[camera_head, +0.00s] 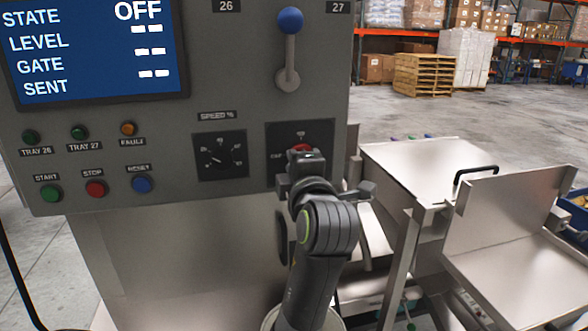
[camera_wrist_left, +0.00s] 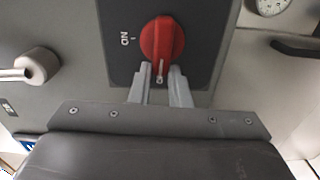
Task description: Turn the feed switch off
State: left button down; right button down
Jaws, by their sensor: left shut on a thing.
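The feed switch is a red rotary knob (camera_head: 302,148) on a black plate (camera_head: 328,132) at the lower right of the grey panel. In the head view it is mostly hidden behind my left gripper (camera_head: 304,165). In the left wrist view the red knob (camera_wrist_left: 164,38) shows clearly, with a white mark at its lower end between the fingertips. My left gripper (camera_wrist_left: 162,76) is shut on this end of the knob, one finger on each side. A label stands to the left of the knob there. The display (camera_head: 95,50) reads STATE OFF. My right gripper is not in view.
A speed dial (camera_head: 220,155) is left of the switch. A lever with a blue ball (camera_head: 290,20) is above it. Start, stop and reset buttons (camera_head: 95,188) are at lower left. Metal trays (camera_head: 520,225) stand at right. Open floor lies behind.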

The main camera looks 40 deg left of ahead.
pick_arm(q)
jog(key=shift+r+n, duration=0.1)
jog(key=shift+n, duration=0.2)
dwell(0.4)
jog(key=c, duration=1.6)
grip_release()
jog(key=shift+o, duration=1.2)
jog(key=shift+w, duration=0.2)
jog(key=shift+s+f, duration=0.1)
jog(key=shift+f, duration=0.1)
